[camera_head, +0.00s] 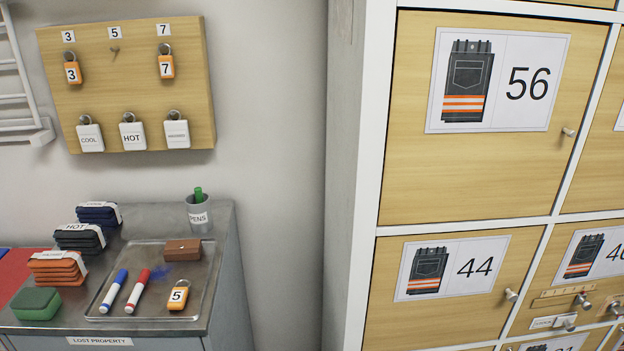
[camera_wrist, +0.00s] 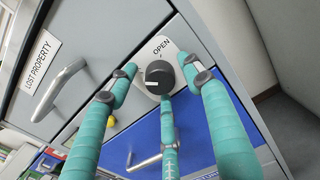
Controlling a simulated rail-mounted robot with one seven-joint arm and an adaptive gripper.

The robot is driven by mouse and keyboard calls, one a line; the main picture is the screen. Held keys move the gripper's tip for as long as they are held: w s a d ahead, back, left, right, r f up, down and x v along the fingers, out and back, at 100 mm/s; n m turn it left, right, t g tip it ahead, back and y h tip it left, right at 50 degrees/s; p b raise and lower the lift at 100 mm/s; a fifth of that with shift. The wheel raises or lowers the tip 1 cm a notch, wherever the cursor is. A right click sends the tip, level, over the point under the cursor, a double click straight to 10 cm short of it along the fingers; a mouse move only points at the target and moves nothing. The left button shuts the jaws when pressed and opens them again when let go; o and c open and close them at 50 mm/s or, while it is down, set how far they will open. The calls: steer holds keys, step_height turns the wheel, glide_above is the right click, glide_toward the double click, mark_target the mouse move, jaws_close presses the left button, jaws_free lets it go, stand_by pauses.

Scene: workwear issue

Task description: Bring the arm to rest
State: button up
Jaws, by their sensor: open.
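My gripper (camera_wrist: 160,85) shows in the wrist view with its teal fingers spread apart and nothing between them. Its fingers stand in front of a grey cabinet with a black dial knob (camera_wrist: 159,77) on a light plate marked OPEN. I cannot tell whether any finger touches the knob or its plate. My arm and gripper are not seen in the head view.
A drawer handle (camera_wrist: 62,90) and a blue drawer (camera_wrist: 185,130) are close to my fingers. In the head view, a metal tray (camera_head: 215,262) holds markers, a brown wallet and tag 5 (camera_head: 178,295). A pegboard (camera_head: 140,95) hangs above; numbered lockers (camera_head: 455,180) stand right.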

steer(key=shift+s, duration=0.1)
steer(key=s, duration=1.2)
steer(key=w, duration=1.2)
steer(key=shift+w, duration=0.35)
steer(key=shift+s+m+b, duration=0.35)
steer(key=shift+m+b, duration=1.4)
steer(key=shift+m, duration=1.3)
steer(key=shift+s+m+b, duration=0.35)
steer(key=shift+m+b, duration=1.4)
steer(key=shift+m, duration=1.25)
steer(key=shift+s+m+b, duration=0.35)
steer(key=shift+m+b, duration=1.4)
steer(key=shift+m, duration=1.3)
